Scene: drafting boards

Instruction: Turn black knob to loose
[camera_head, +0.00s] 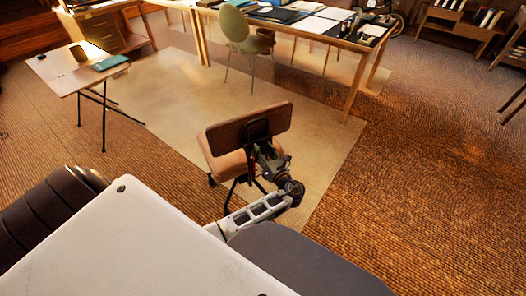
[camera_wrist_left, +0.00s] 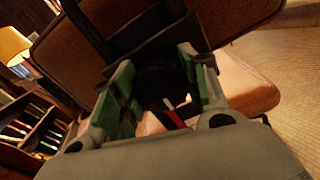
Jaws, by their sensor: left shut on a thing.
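The black knob (camera_wrist_left: 165,88) is between the fingers of my left gripper in the left wrist view and is mostly in dark shadow. It sits behind the backrest of a brown swivel chair (camera_head: 272,120). A white and red mark (camera_wrist_left: 173,112) shows at the knob's lower side; its exact shape is hard to read. My left gripper (camera_head: 261,148) is at the back of the chair in the head view, with its green-padded fingers shut on the knob. The knob itself is hidden in the head view. My right gripper is not in view.
A pale mat (camera_head: 185,105) lies under the chair on ribbed brown flooring. A small drafting table (camera_head: 75,73) stands at the left and a long table (camera_head: 345,42) with papers at the back. A green chair (camera_head: 238,28) stands by it. The floor to the right is clear.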

